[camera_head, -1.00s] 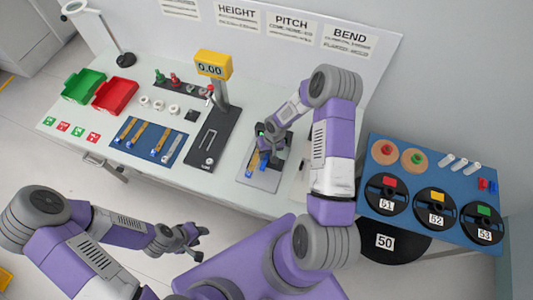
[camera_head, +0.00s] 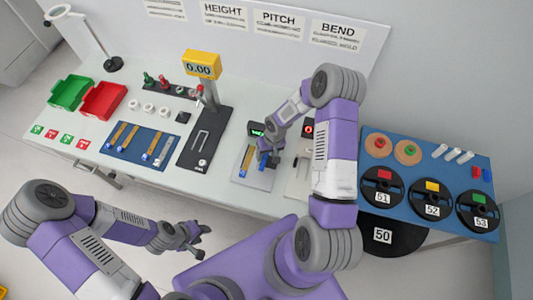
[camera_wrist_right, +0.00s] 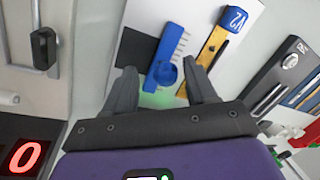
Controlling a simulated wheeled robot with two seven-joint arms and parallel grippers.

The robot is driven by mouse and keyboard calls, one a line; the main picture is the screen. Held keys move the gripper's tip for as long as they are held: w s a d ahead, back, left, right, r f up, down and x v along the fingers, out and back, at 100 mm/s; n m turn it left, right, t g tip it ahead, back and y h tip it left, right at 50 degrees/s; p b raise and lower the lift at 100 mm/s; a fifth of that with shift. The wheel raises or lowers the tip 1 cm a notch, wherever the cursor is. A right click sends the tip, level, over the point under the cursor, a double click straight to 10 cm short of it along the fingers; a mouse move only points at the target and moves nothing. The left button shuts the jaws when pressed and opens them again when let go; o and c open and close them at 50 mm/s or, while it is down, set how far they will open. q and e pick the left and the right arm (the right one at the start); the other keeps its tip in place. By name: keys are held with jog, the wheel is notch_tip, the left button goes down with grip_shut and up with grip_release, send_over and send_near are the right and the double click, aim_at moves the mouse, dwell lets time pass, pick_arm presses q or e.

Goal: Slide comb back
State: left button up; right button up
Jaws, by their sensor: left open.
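The blue comb (camera_wrist_right: 170,45) lies on a grey plate, its teeth along one side and a round blue knob (camera_wrist_right: 167,73) at its near end. Beside it lies a yellow strip (camera_wrist_right: 209,54) with a blue end marked V2. My right gripper (camera_wrist_right: 160,70) is open, its two fingers on either side of the knob; I cannot tell whether they touch it. In the head view my right gripper (camera_head: 267,158) is over the grey plate (camera_head: 251,179) and hides part of the comb. My left gripper (camera_head: 199,241) is open and empty, in front of the table.
A black box with a green display (camera_head: 256,130) stands behind the plate. The height gauge (camera_head: 202,66) is to the left, then a blue mat (camera_head: 128,152) with several strips. A red bin (camera_head: 104,100) and green bin (camera_head: 71,92) are further left. Spools lie on the blue right-hand table (camera_head: 408,177).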

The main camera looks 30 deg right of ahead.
aim_at(270, 160)
jog(key=shift+w+a, duration=0.1)
jog(key=shift+r, duration=0.3)
notch_tip(270, 160, up, 7)
jog(key=d, duration=0.1)
jog(key=shift+s+d, duration=0.2)
jog(key=shift+d, duration=0.05)
jog(key=shift+f, duration=0.1)
